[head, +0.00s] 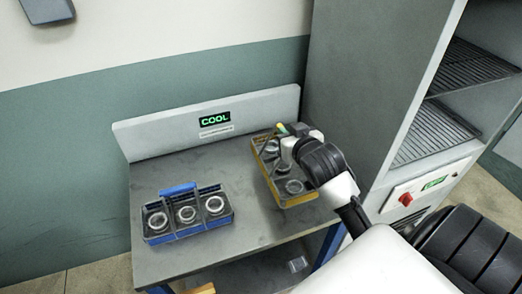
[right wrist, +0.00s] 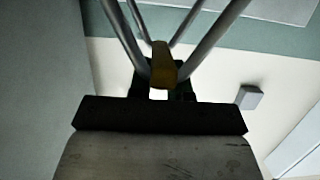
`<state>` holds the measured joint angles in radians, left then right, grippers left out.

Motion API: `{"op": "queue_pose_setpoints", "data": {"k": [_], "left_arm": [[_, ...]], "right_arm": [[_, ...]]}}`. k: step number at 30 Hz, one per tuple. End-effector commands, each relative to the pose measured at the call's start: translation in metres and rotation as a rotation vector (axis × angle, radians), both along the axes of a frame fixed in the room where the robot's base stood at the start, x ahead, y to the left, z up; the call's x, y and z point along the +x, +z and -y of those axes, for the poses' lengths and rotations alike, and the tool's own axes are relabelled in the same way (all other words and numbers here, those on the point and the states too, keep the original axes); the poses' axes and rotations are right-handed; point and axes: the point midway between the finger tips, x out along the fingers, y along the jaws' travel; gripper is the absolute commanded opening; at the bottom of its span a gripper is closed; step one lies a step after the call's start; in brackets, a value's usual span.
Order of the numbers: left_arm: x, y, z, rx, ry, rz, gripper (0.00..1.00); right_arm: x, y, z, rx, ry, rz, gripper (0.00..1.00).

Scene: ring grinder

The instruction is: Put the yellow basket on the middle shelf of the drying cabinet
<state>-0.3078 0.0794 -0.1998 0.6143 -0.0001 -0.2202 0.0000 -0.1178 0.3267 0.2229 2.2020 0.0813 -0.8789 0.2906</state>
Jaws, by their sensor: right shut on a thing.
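The yellow basket (head: 262,166) holds several pale rings and is at the right end of the grey table. My right gripper (head: 289,134) is shut on its yellow handle, which also shows between the fingers in the right wrist view (right wrist: 162,66). The gripper and wrist hide part of the basket. I cannot tell whether its base touches the table. The drying cabinet (head: 372,75) stands open at the right. Two wire shelves show in it, a higher one (head: 470,70) and a lower one (head: 430,135), both bare where visible. My left gripper is out of view.
A blue basket (head: 188,231) with three rings stands on the left of the table (head: 165,180). A raised back panel with a COOL sign (head: 215,119) runs behind. The cabinet's side wall rises beside the table. A red switch (head: 406,199) is below the shelves.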

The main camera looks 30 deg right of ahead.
Motion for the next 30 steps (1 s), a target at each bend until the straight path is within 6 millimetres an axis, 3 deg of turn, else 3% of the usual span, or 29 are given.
{"op": "queue_pose_setpoints", "data": {"k": [4,10,14,22,30], "left_arm": [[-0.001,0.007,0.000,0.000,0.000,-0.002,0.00],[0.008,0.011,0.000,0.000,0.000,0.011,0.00],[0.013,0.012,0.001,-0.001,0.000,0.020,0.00],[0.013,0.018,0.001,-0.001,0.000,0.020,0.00],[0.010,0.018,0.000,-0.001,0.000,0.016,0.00]], "right_arm": [[0.027,-0.015,-0.016,0.003,0.000,0.004,0.00],[0.049,-0.032,-0.030,-0.001,0.000,0.005,0.00],[0.054,-0.037,-0.033,-0.002,0.000,0.005,0.00],[0.053,-0.071,-0.033,-0.001,0.000,0.002,0.00],[0.053,-0.075,-0.033,-0.002,0.001,0.006,0.00]]}}
